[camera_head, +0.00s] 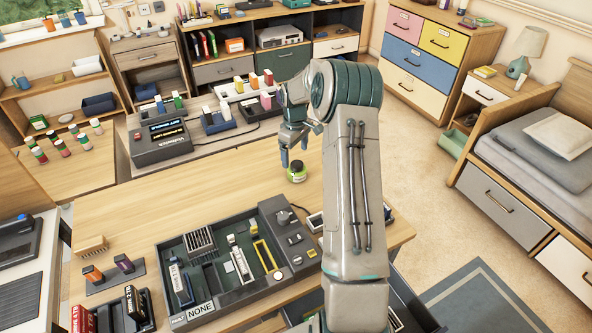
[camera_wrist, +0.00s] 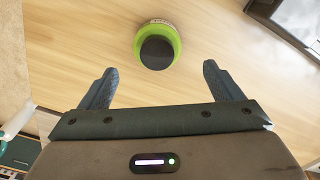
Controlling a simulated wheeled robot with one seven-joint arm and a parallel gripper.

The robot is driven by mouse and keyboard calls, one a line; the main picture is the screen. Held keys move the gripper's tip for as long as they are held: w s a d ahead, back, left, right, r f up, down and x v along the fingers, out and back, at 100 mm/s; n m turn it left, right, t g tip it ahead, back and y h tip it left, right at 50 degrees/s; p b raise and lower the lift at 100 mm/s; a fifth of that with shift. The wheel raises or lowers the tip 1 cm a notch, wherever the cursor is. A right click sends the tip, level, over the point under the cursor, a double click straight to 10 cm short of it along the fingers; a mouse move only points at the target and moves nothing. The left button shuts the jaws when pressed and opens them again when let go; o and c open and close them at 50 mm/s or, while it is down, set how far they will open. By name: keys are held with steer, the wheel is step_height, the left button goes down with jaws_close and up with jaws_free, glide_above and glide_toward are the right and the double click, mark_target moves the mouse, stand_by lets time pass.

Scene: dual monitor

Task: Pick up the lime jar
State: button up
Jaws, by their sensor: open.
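The lime jar (camera_head: 296,172) is a small lime-green jar with a dark lid. It stands on the wooden table, just below my gripper (camera_head: 293,153) in the head view. In the wrist view the lime jar (camera_wrist: 157,45) shows from above at the top middle, beyond the fingertips. My gripper (camera_wrist: 157,80) is open, its two blue fingers apart with nothing between them. The jar lies ahead of the gap between the fingers, and no contact shows.
A dark tray (camera_head: 166,262) with parts and a "NONE" label sits on the table's front. A grey device (camera_head: 160,140) with a display stands at the back left. A brush (camera_head: 91,245) lies at left. The tabletop (camera_head: 190,195) left of the jar is clear.

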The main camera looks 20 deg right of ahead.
mark_target(297, 164)
steer(key=shift+s+d+f+p, duration=0.15)
steer(key=shift+f+p, duration=0.2)
steer(key=shift+f, duration=1.65)
steer(key=shift+d+f+p, duration=0.15)
steer(key=shift+f+p, duration=0.15)
steer(key=shift+f, duration=1.65)
steer(key=c, duration=1.1)
